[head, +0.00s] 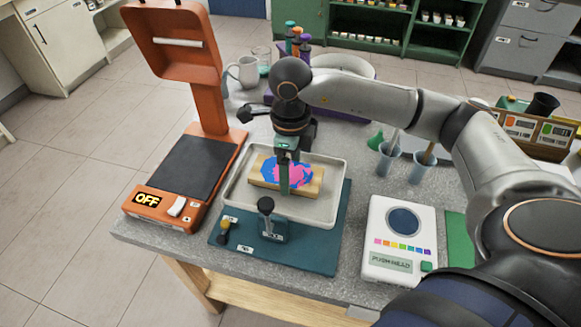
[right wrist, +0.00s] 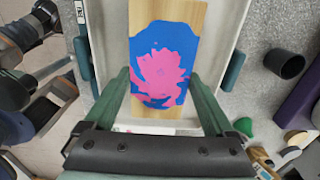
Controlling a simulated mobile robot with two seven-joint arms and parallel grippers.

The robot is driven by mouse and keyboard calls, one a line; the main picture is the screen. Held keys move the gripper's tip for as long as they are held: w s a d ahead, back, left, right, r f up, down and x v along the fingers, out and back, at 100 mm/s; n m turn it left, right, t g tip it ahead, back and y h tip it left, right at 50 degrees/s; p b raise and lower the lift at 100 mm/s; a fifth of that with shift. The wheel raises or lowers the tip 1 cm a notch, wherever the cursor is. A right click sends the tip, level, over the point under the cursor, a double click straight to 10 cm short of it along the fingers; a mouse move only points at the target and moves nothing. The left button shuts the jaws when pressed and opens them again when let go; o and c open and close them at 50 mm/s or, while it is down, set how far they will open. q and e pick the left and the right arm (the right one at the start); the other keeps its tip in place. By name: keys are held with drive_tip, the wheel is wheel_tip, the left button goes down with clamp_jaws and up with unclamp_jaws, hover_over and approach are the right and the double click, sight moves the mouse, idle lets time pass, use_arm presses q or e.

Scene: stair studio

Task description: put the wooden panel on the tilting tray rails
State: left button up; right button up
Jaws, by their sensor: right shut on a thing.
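The wooden panel (head: 313,188) is a pale board with a blue and pink painted patch on top. It lies level over the pale tilting tray (head: 235,195), inside its outline; I cannot tell whether it touches the rails, which are hard to make out. My right gripper (head: 284,185) is shut on the panel from above. In the right wrist view, the panel (right wrist: 205,22) sits between the two green fingers of my right gripper (right wrist: 161,85). The tray's rim also shows there (right wrist: 100,35). My left gripper is not seen.
The tray stands on a teal base (head: 330,252) with a black-knobbed lever (head: 266,207) in front. An orange device (head: 165,205) reading OFF stands left, a white palette device (head: 378,240) right. A mug (head: 243,72) and marker rack stand behind.

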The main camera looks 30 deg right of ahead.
sight(291, 173)
drive_tip(key=o, duration=1.3)
drive_tip(key=shift+f, duration=0.1)
wheel_tip(291, 173, up, 12)
drive_tip(key=shift+r, duration=0.2)
